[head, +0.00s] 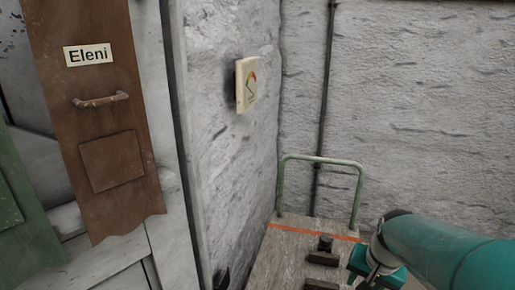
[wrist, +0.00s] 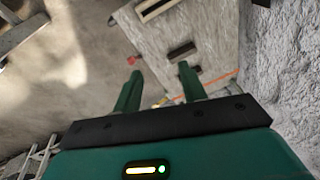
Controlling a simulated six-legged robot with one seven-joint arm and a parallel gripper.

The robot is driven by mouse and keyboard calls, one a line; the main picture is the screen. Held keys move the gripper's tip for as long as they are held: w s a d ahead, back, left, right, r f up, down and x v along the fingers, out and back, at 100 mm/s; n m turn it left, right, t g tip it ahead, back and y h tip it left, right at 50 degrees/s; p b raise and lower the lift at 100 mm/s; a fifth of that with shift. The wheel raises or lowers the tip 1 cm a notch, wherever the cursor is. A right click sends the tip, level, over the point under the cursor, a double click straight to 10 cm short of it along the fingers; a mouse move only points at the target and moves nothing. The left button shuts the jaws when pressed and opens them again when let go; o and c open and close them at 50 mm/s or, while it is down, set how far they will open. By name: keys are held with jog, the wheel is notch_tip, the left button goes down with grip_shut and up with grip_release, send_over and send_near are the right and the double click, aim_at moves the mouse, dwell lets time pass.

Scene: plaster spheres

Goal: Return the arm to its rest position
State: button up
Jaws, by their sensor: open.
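My gripper (wrist: 160,71) shows in the wrist view with its two green fingers apart and nothing between them. In the head view my teal arm (head: 447,252) reaches in from the lower right, in front of the cart. Its end is low in the picture, and the fingertips cannot be made out there.
The cart deck (head: 283,256) has dark blocks (head: 323,258), an orange stripe and a green handle (head: 322,160), close to rough white walls. A brown panel labelled "Eleni" (head: 103,120) stands left. A gauge plate (head: 246,84) hangs on the wall. Open floor (wrist: 60,75) lies left in the wrist view.

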jog(key=s+a+r+n+t, duration=0.3)
jog(key=s+a+r+n, duration=0.3)
jog(key=s, duration=0.5)
jog(key=a+r, duration=0.2)
jog(key=a, duration=0.1)
jog(key=shift+s+r, duration=0.2)
jog(key=shift+r, duration=0.15)
jog(key=shift+a, duration=0.1)
jog(key=shift+c, duration=0.5)
jog(key=shift+s, duration=0.15)
